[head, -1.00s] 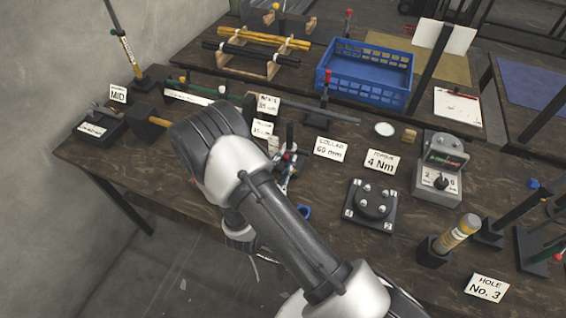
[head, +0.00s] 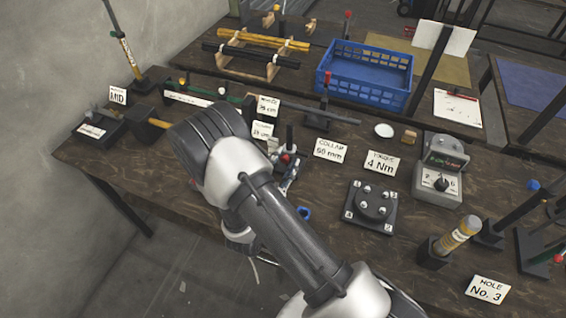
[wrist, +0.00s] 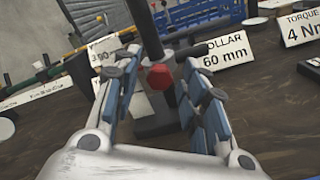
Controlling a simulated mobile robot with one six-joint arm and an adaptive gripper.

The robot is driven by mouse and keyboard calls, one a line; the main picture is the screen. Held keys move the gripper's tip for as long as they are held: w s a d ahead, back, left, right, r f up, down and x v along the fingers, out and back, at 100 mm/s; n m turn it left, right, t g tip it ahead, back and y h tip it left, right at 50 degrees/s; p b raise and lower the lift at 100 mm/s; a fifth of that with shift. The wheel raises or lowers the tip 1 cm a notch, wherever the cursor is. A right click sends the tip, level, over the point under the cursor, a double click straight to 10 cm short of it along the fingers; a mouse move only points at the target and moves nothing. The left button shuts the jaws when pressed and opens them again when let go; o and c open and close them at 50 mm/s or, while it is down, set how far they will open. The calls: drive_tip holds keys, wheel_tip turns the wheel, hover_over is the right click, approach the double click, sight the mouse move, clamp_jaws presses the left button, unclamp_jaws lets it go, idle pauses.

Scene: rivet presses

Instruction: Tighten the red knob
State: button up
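The red knob (wrist: 160,76) sits on a dark upright post with a dark cross rod beside it, seen in the wrist view. My gripper (wrist: 165,92) is open, with one blue-padded finger to the left of the knob and the other to the right. A gap shows on both sides of the knob, though how deep it lies between the fingers is hard to tell. In the head view the red knob (head: 287,158) is a small patch by the fingers, mostly hidden by my arm and gripper.
The "COLLAR 60 mm" card (wrist: 223,52) stands just right of the post. A "TORQUE 4 Nm" card (head: 382,163), a grey torque device (head: 440,180) and a black bolt plate (head: 371,206) stand farther right. A blue crate (head: 365,92) is behind. A blue ring (head: 304,213) lies near my arm.

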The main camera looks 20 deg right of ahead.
drive_tip(key=shift+s, duration=0.1)
drive_tip(key=v, duration=1.2)
idle(0.4)
drive_tip(key=shift+d+r, duration=0.2)
drive_tip(key=shift+r, duration=0.05)
drive_tip(key=s+d+r+m+g+h, duration=0.4)
drive_tip(key=s+d+r+m+g, duration=0.3)
drive_tip(key=d+r+m+g, duration=0.55)
drive_tip(key=s+d+r+m+g+y, duration=0.1)
drive_tip(key=s+r+m+g+y, duration=0.35)
drive_tip(key=s+y, duration=0.3)
drive_tip(key=s+a+r+m+t+y, duration=0.3)
drive_tip(key=a+r+m+t+y, duration=0.2)
drive_tip(key=a+r+t+y, duration=0.1)
drive_tip(key=shift+a+r+t+y, duration=0.25)
drive_tip(key=shift+r+t+y, duration=0.15)
drive_tip(key=shift+t+y, duration=0.2)
